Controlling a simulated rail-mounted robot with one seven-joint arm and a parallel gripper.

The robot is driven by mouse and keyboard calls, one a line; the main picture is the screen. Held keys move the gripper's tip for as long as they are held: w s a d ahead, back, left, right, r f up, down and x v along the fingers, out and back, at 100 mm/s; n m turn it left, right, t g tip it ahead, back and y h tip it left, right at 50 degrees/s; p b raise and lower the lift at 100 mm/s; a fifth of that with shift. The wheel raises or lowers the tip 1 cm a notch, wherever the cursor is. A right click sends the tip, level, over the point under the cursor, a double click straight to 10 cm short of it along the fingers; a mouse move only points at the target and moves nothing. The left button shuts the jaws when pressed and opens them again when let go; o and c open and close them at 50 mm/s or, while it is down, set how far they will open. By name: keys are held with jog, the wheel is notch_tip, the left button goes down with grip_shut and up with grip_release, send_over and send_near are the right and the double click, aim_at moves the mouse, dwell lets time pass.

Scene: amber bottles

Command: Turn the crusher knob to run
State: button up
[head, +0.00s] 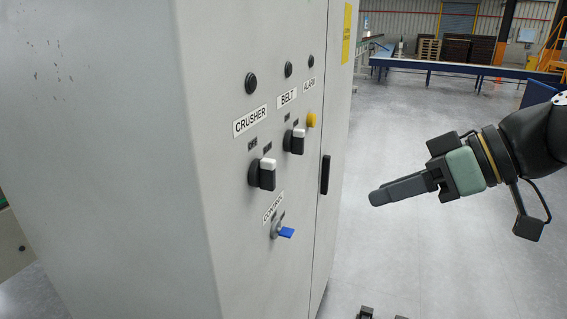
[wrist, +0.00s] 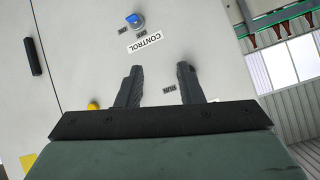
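The crusher knob (head: 262,174) is a black selector with a white-topped handle, below the CRUSHER label (head: 250,121) on the grey cabinet. Its handle looks roughly upright; the small position labels above it are hard to read in the head view. My gripper (head: 376,197) is to the right of the panel in the head view, pointing at it and clear of it. In the wrist view my gripper (wrist: 158,74) is open, with two dark fingers apart and nothing between them. A RUN label (wrist: 170,89) shows between the fingers. The crusher knob is not clearly visible there.
The similar belt knob (head: 296,141) and a yellow alarm button (head: 311,120) are up and right of the crusher knob. A blue-handled control key switch (head: 282,230) sticks out below. A black door handle (head: 325,175) stands right. Open floor lies beyond.

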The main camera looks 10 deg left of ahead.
aim_at(274, 163)
notch_tip(274, 163, up, 8)
jog(key=r+n+y, duration=0.1)
jog(key=n+y, duration=0.2)
jog(key=n, duration=0.1)
jog(key=x, duration=0.5)
jog(key=p+x, duration=0.1)
jog(key=x, duration=0.5)
jog(key=s+f+p+x, duration=0.1)
jog(key=x, duration=0.5)
jog(key=shift+f, duration=0.1)
grip_shut()
